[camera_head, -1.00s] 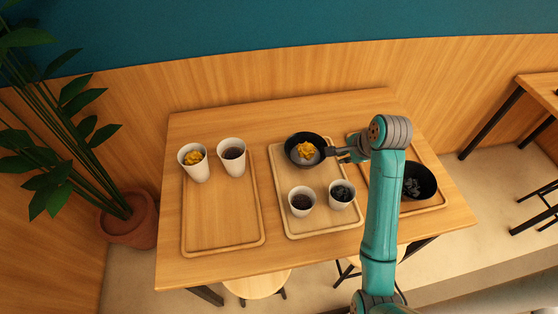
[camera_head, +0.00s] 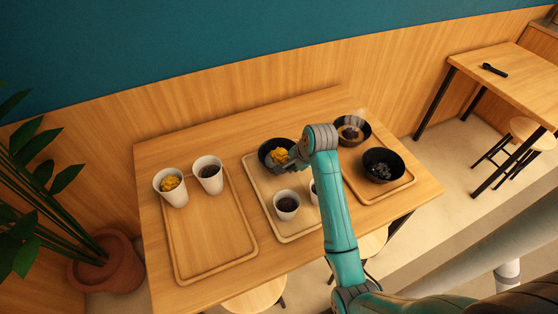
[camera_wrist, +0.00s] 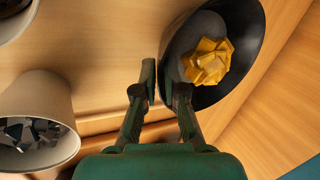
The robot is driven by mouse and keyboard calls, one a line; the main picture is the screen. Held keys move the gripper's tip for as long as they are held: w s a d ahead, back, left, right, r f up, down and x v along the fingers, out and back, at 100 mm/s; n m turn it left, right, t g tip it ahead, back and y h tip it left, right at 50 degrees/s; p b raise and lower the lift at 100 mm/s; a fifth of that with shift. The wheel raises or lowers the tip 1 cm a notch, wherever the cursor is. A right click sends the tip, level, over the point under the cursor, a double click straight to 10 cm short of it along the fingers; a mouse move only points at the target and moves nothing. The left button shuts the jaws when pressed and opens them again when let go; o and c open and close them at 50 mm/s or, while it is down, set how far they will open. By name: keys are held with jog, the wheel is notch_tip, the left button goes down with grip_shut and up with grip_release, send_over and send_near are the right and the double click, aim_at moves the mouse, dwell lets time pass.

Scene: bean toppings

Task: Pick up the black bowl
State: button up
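A black bowl (camera_head: 265,159) with a yellow topping stands at the back of the middle tray (camera_head: 253,181). Two more black bowls stand on the right tray: one (camera_head: 366,130) behind with brown contents, one (camera_head: 370,165) in front with dark pieces. My gripper (camera_head: 290,163) is at the front right rim of the yellow-topped bowl. In the wrist view, that bowl (camera_wrist: 255,80) is at the upper right and looks tilted by the camera angle. My gripper's fingers (camera_wrist: 164,85) are apart, one on each side of its near wall. Whether they touch it is unclear.
A white cup (camera_head: 286,215) with dark contents stands on the middle tray; another (camera_head: 313,190) is mostly behind my arm. Two white cups (camera_head: 172,198) (camera_head: 209,187) stand at the back of the left tray (camera_head: 255,243), whose front is bare. A wooden wall is behind the table.

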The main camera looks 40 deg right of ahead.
jog(key=x, duration=0.4)
jog(key=shift+w+d, duration=0.1)
jog(key=shift+d, duration=0.05)
grip_shut()
notch_tip(320, 180, up, 10)
jog(key=shift+r, duration=0.1)
dwell(0.4)
jog(key=shift+r, duration=1.75)
